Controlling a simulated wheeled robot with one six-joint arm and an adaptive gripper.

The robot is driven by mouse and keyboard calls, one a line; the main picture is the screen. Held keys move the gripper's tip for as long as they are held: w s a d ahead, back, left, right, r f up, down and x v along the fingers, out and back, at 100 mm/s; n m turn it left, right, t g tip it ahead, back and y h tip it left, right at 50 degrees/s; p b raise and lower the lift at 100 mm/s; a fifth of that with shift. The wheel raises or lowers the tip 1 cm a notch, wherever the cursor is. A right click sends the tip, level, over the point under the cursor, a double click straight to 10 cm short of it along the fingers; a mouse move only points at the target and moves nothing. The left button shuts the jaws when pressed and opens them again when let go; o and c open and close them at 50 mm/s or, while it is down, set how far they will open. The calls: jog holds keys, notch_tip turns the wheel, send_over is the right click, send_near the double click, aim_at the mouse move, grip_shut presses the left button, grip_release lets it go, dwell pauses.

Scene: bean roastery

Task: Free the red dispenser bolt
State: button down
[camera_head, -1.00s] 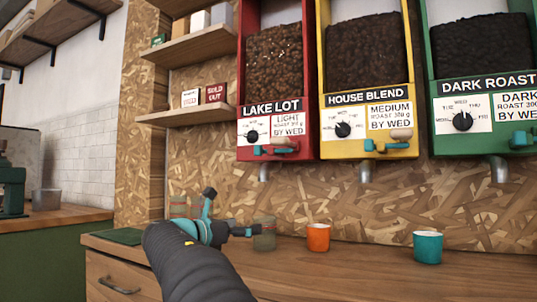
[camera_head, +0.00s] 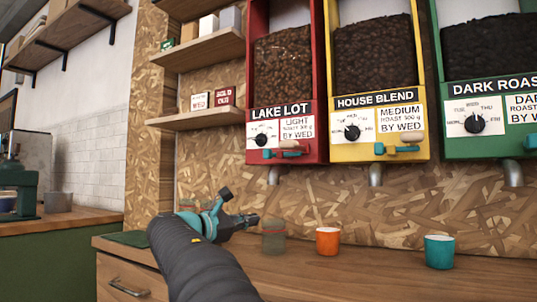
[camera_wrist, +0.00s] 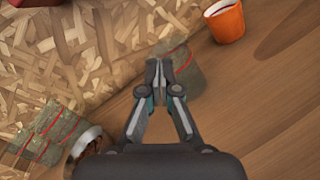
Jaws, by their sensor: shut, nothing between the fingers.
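The red dispenser (camera_head: 285,85), labelled LAKE LOT, hangs on the wall, full of brown beans. Its bolt (camera_head: 282,154) is teal and sits at the bottom front, with a tan knob (camera_head: 294,144) just above it. My gripper (camera_head: 256,219) is below and left of the dispenser, low over the counter, and points right. In the wrist view my gripper (camera_wrist: 158,66) is shut with nothing between its fingertips. The bolt does not show in the wrist view.
A yellow dispenser (camera_head: 380,98) and a green dispenser (camera_head: 485,90) hang to the right. An orange cup (camera_head: 327,241) and a teal cup (camera_head: 439,252) stand on the wooden counter (camera_head: 380,280). Shelves (camera_head: 200,118) are left of the dispensers.

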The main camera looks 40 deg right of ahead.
jog(key=s+a+r+n+p, duration=0.1)
jog(key=s+a+r+n, duration=0.2)
jog(key=r+n, duration=0.5)
jog(key=s+a+r+n+g+p, duration=0.1)
jog(key=s+a+r+n, duration=0.2)
jog(key=r+n, duration=0.6)
jog(key=a+n, duration=0.2)
jog(key=n, duration=0.4)
jog(key=shift+s+a+n, duration=0.2)
jog(key=shift+a+n, duration=0.05)
jog(key=shift+n, duration=0.05)
jog(key=shift+d, duration=0.15)
jog(key=p, duration=0.2)
send_near(283, 154)
jog(key=d, duration=0.4)
jog(key=shift+s+d, duration=0.15)
dwell(0.3)
